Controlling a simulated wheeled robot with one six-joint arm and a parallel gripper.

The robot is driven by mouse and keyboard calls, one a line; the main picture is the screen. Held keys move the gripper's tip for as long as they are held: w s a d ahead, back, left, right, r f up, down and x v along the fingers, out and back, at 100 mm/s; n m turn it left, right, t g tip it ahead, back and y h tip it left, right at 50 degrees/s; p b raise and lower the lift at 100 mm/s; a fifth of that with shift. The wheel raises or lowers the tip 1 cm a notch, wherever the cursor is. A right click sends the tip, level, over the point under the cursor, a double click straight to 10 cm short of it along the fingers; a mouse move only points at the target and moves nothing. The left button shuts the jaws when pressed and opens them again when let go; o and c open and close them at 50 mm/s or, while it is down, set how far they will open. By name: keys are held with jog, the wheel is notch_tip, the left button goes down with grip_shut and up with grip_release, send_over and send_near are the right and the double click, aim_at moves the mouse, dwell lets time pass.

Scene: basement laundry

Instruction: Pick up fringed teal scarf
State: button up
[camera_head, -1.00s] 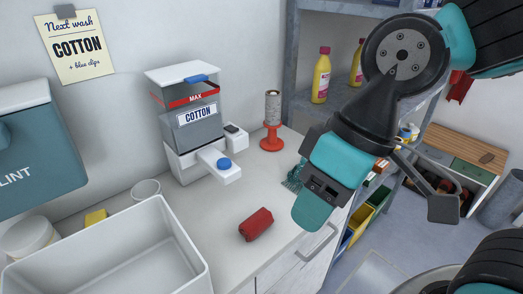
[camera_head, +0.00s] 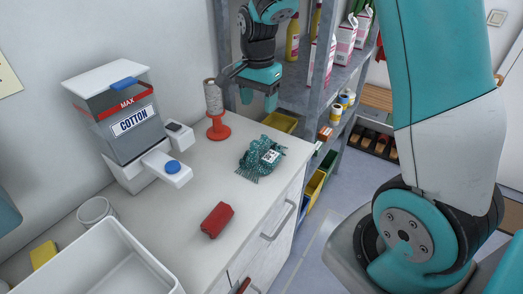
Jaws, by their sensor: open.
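The fringed teal scarf (camera_head: 257,158) lies bunched on the white counter near its right end. A small white tag with a dark print sits on top of it. My gripper (camera_head: 256,100) is open and empty, above and behind the scarf, near the shelf post. It does not touch the scarf. Nothing covers the scarf in this view.
A red rolled cloth (camera_head: 217,220) lies in front of the scarf. An orange stand with a spool (camera_head: 215,112) is close left of my gripper. The cotton dispenser (camera_head: 125,120) and a white tub (camera_head: 108,262) stand left. A grey shelf (camera_head: 315,102) rises behind.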

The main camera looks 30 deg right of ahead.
aim_at(259, 139)
notch_tip(259, 139, down, 7)
jog(key=shift+f+p, duration=0.1)
jog(key=shift+p, duration=0.3)
jog(key=shift+s+a+f+p, duration=0.15)
jog(key=shift+f+p, duration=0.25)
jog(key=shift+f, duration=0.95)
jog(key=shift+s+a+f+p, duration=0.15)
jog(key=shift+f+p, duration=0.2)
jog(key=shift+f, duration=0.95)
jog(key=shift+d, duration=0.1)
grip_shut()
jog(key=shift+r, duration=0.1)
